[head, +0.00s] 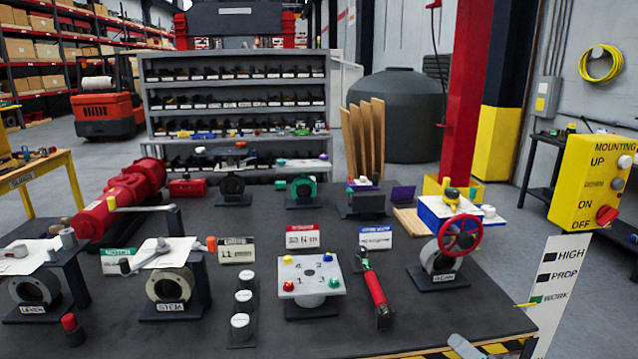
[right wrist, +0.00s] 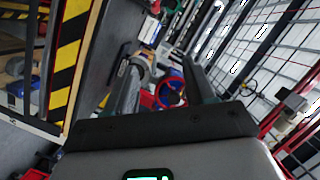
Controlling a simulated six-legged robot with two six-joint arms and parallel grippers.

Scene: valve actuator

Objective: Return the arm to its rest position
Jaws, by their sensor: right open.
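My right gripper (head: 466,347) shows only as a grey tip at the bottom edge of the head view, over the front of the dark table. In the right wrist view, the two fingers of my right gripper (right wrist: 162,72) stand apart with nothing held between them. A red handwheel (head: 460,236) stands on the valve at the right of the table, beyond and apart from the gripper. A red wheel also shows blurred between the fingers in the wrist view (right wrist: 170,93). My left gripper is in neither view.
The dark table (head: 440,308) carries several valve stations, a white button plate (head: 310,276) and a red-handled tool (head: 376,290). A yellow control box (head: 590,182) stands at the right. Black and yellow stripes mark the table's front edge. Bare tabletop lies right of the tool.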

